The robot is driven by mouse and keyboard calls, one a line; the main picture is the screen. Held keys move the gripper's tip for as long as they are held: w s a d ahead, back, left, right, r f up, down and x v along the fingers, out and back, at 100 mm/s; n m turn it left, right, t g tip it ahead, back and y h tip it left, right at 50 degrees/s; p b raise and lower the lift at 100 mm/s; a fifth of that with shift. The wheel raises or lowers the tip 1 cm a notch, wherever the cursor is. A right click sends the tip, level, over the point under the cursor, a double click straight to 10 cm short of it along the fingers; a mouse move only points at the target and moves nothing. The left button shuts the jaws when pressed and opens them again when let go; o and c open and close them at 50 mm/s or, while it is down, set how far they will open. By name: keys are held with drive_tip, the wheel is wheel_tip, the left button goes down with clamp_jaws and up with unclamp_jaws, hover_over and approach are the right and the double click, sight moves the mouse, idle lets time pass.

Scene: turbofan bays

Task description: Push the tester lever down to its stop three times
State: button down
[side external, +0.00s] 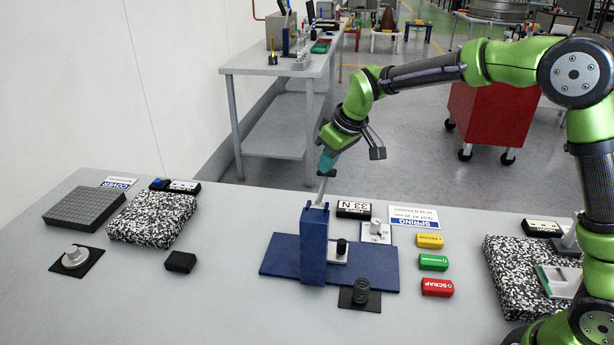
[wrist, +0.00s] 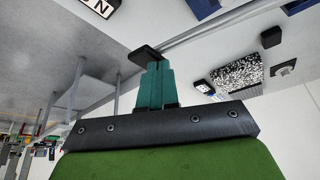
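The blue tester (side external: 313,250) stands upright on a blue base plate (side external: 377,272) in the middle of the table. Its grey lever (side external: 321,192) slopes steeply up from the top of the post to a dark end grip. In the wrist view the lever (wrist: 205,31) runs in from the upper right, and its black grip (wrist: 144,53) is at the fingertips. My gripper (side external: 326,166) has teal fingers that lie together, with nothing visible between them. Its fingertips (wrist: 153,66) are over the grip, touching or very close; I cannot tell which.
A black spring (side external: 360,291) stands on a dark pad before the tester. Yellow (side external: 430,241), green (side external: 433,262) and red (side external: 437,287) blocks lie to its right. Speckled foam pads (side external: 152,218) lie at both sides.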

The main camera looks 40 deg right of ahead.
drive_tip(key=shift+s+f, duration=0.15)
drive_tip(key=shift+f, duration=0.3)
wheel_tip(320, 180, up, 14)
drive_tip(key=shift+r, duration=0.2)
idle(1.0)
drive_tip(key=s+d+f+m+t, duration=0.1)
drive_tip(key=s+f+m, duration=0.2)
drive_tip(key=s, duration=1.1)
drive_tip(key=s+d+f+m+t, duration=0.1)
drive_tip(key=s+d+f+m, duration=0.1)
drive_tip(key=s, duration=1.2)
drive_tip(key=shift+s+d+f+m+t+y, duration=0.2)
drive_tip(key=shift+f+m+t+y, duration=0.15)
drive_tip(key=shift+f+m, duration=0.55)
